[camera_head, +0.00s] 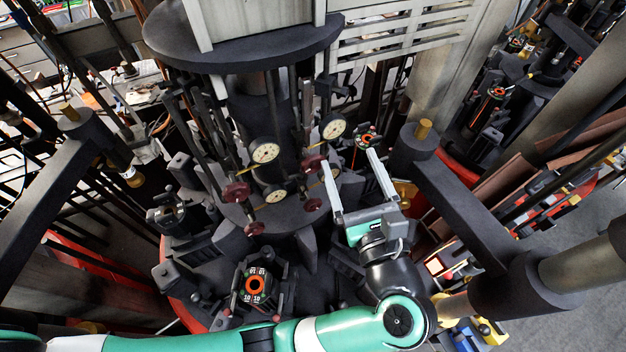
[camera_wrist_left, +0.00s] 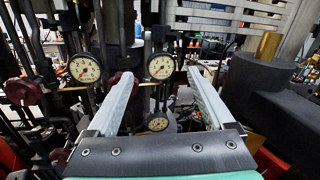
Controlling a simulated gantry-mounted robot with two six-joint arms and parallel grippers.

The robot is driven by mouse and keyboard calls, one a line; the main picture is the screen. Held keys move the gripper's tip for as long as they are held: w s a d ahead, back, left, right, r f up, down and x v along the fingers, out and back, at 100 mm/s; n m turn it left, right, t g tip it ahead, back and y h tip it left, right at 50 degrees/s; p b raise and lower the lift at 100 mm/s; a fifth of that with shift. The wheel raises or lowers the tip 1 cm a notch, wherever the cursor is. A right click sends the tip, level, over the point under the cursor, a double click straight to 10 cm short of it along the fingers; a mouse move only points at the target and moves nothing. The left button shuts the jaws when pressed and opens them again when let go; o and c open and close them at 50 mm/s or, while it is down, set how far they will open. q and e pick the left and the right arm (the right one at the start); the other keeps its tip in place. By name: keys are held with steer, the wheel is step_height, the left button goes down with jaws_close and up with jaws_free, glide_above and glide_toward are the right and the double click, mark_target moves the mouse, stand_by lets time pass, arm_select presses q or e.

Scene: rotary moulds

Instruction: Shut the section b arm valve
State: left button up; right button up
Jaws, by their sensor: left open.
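Several dark red handwheel valves sit on the central column beside round dial gauges. In the head view, one upper valve (camera_head: 236,192) is on the left and another upper valve (camera_head: 311,163) is on the right. Two lower valves (camera_head: 254,228) are below them. I see no readable label telling which is the section b arm valve. My left gripper (camera_head: 350,160) is open and empty, its long pale fingers spread just right of the upper right valve. In the left wrist view, the fingers (camera_wrist_left: 159,75) point at the gauges, and a red valve (camera_wrist_left: 18,91) shows at the left. My right gripper is out of view.
White gauges (camera_head: 265,152) and (camera_head: 333,127) stand close to the valves. A dark post with a brass top (camera_head: 424,130) is right of my gripper. A black mould with an orange ring (camera_head: 255,286) sits below. Thin rods crowd the column.

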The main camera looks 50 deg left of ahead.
mark_target(314, 206)
arm_select(q)
steer(key=s+d+f+n+g+h, duration=0.1)
steer(key=s+d+f+g+h, duration=0.15)
steer(key=f, duration=0.45)
steer(key=s+d+f+g+h, duration=0.1)
steer(key=s+f+g, duration=0.15)
steer(key=f, duration=0.55)
steer(key=x, duration=0.4)
steer(key=p+x, duration=0.1)
steer(key=x, duration=0.2)
steer(key=p+x, duration=0.1)
steer(key=x, duration=0.3)
steer(key=shift+s+a+r, duration=0.2)
steer(key=shift+a+r, duration=0.05)
steer(key=shift+a, duration=0.35)
steer(key=c, duration=1.4)
steer(key=shift+o, duration=0.2)
steer(key=shift+y, duration=0.25)
